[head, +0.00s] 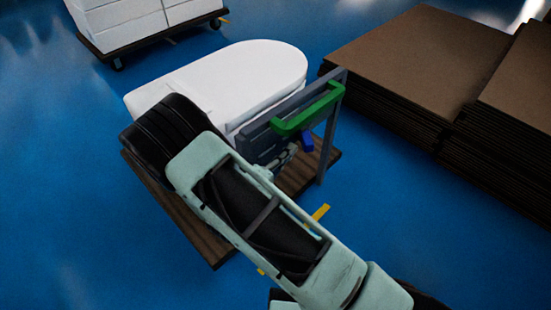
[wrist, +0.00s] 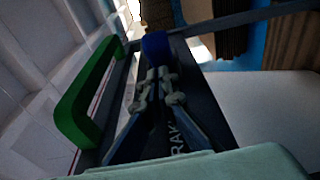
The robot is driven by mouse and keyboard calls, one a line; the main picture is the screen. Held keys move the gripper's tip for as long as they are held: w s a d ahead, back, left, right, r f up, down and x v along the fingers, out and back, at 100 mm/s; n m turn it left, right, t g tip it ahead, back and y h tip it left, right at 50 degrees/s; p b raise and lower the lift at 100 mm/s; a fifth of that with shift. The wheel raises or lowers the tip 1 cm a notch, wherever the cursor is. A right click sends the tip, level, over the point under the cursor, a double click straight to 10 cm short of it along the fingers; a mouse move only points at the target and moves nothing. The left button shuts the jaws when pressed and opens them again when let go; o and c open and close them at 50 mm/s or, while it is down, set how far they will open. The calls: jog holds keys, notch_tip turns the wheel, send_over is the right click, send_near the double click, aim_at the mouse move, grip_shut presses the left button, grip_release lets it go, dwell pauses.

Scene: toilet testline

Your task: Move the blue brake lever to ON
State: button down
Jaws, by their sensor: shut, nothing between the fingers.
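The blue brake lever (head: 307,141) sticks out of a grey panel (head: 256,141) just below a green handle (head: 312,110). In the wrist view the lever (wrist: 155,46) shows as a blue block just beyond my fingertips, and the green handle (wrist: 85,105) is to the left. My gripper (head: 290,157) is shut and empty, with its fingers close to the lever in front of the panel. In the wrist view my gripper (wrist: 158,78) points at the lever; I cannot tell whether it touches. Part of the panel's lettering is hidden by my fingers.
The panel stands on a wooden-decked cart (head: 215,245) carrying a white toilet (head: 245,75). Stacked brown boards (head: 425,60) stand at the right. Another cart with white boxes (head: 125,22) is at the upper left. Blue floor (head: 420,220) is clear at the right.

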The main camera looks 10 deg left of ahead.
jog(key=shift+w+d, duration=0.25)
jog(key=shift+d, duration=0.5)
